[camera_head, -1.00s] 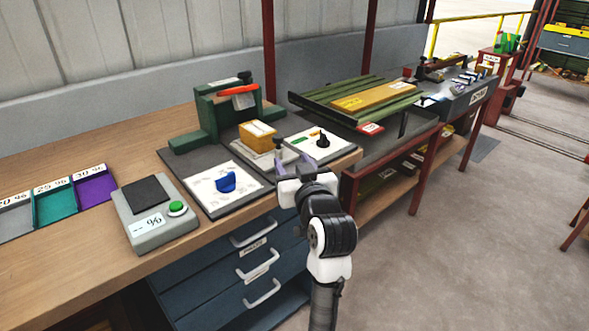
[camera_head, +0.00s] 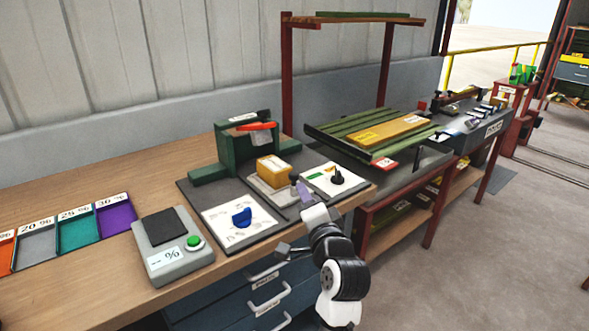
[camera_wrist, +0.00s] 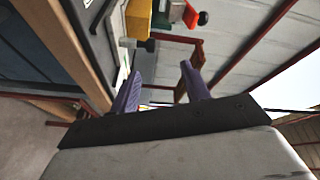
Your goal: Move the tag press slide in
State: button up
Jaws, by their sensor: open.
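The tag press (camera_head: 247,145) is a dark green block with a red lever, standing on a dark mat at the back of the wooden bench. Its slide, carrying a yellow block (camera_head: 273,168), sticks out in front of the press. My gripper (camera_head: 302,206) is open and empty, just in front of the knob. In the wrist view its two purple fingers (camera_wrist: 160,84) are apart, with the yellow block (camera_wrist: 138,18) and a dark knob (camera_wrist: 150,45) beyond them. Contact cannot be told.
A panel with a blue dial (camera_head: 241,217) lies left of my gripper, and a panel with a black knob (camera_head: 337,177) lies right. Drawers lie below.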

aim_at(295, 177)
jog(key=w+a+m+p, duration=0.1)
jog(key=w+m+p, duration=0.1)
jog(key=w+m, duration=0.2)
jog(key=w+a+m+p, duration=0.1)
jog(key=w+m+p, duration=0.2)
jog(key=m, duration=0.7)
jog(key=w+a+f+m+p, duration=0.1)
jog(key=w+m+p, duration=0.2)
jog(key=w+m, duration=0.3)
jog(key=shift+w+m, duration=0.1)
jog(key=shift+m, duration=1)
jog(key=shift+c, duration=0.5)
grip_shut()
